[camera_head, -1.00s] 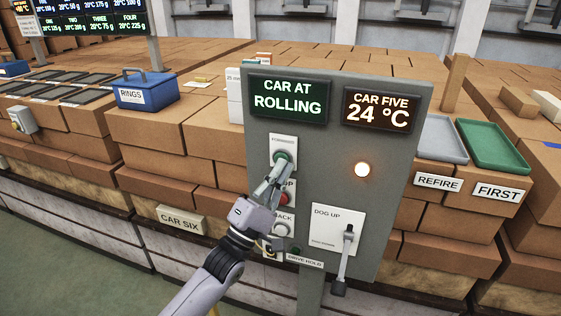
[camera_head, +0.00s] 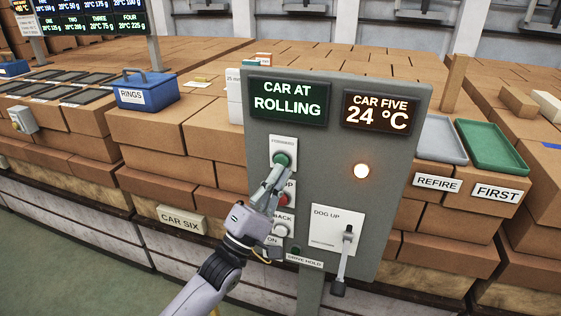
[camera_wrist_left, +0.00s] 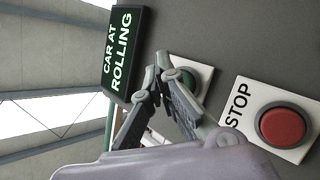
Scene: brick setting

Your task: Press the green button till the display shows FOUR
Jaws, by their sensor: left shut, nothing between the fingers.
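The green button (camera_head: 282,159) sits on a white plate at the upper left of the grey control panel (camera_head: 330,150). The green-lit display (camera_head: 289,101) above it reads "CAR AT ROLLING". My left gripper (camera_head: 278,172) is shut and empty, its fingertips just below and in front of the green button. In the left wrist view the fingertips (camera_wrist_left: 162,62) are beside the green button (camera_wrist_left: 188,80) and partly cover it; whether they touch it I cannot tell. The display (camera_wrist_left: 118,50) also shows there. My right gripper is not in view.
Below the green button is a red STOP button (camera_head: 284,199), then a white button (camera_head: 280,230). An amber display (camera_head: 380,110) reads "CAR FIVE 24 °C". An amber lamp (camera_head: 361,171) glows above a lever (camera_head: 346,250) labelled "DOG UP". Brick stacks stand behind.

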